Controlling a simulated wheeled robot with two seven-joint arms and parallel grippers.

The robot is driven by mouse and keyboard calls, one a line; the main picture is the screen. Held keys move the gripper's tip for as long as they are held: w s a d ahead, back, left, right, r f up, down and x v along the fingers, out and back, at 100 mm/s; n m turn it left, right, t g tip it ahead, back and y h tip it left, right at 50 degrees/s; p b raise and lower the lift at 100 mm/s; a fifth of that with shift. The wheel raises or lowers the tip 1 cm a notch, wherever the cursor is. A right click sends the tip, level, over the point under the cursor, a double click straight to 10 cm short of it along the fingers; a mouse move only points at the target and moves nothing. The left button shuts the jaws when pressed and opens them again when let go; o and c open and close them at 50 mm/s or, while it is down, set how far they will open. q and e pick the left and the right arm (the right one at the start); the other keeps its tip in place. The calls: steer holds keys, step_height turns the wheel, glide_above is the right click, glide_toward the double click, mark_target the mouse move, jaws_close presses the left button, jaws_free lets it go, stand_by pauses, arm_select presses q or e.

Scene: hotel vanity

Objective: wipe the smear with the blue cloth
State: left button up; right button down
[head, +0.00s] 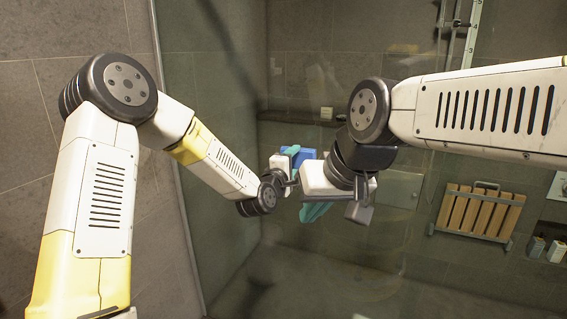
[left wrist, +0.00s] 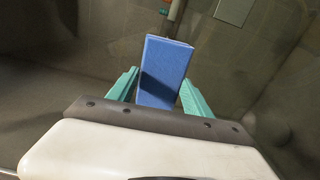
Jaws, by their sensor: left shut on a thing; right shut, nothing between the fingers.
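The blue cloth (head: 301,155) looks like a folded block. My left gripper (head: 291,152) is shut on it, in front of the glass panel (head: 225,90). In the left wrist view the cloth (left wrist: 165,62) stands out between the two teal fingers of my left gripper (left wrist: 160,78). Whether the cloth touches the glass is unclear. My right gripper (head: 315,211) is shut and empty, just below and right of the left one. Faint pale cloudy marks (head: 321,82) show on the glass above the grippers; I cannot tell for certain that they are the smear.
Behind the glass are a grey tiled wall, a ledge, a shower rail (head: 470,35) and a folded wooden slat seat (head: 477,212). Small bottles (head: 557,251) stand in a niche at the far right. My two grippers are close together, leaving little room between them.

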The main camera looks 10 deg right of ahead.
arm_select(q)
steer(key=shift+x, duration=0.9)
steer(key=shift+s+d, duration=0.1)
steer(key=shift+s+d, duration=0.5)
steer(key=shift+d, duration=0.3)
steer(key=shift+s+d, duration=0.55)
steer(key=shift+d, duration=0.2)
steer(key=shift+w, duration=0.15)
steer(key=shift+w+a+r, duration=0.1)
steer(key=shift+w+a, duration=0.35)
steer(key=shift+a, duration=0.15)
steer(key=shift+w+a, duration=0.4)
steer(key=shift+a, duration=0.25)
steer(key=shift+w+a, duration=0.4)
steer(key=shift+a, duration=0.1)
steer(key=shift+c, duration=0.6)
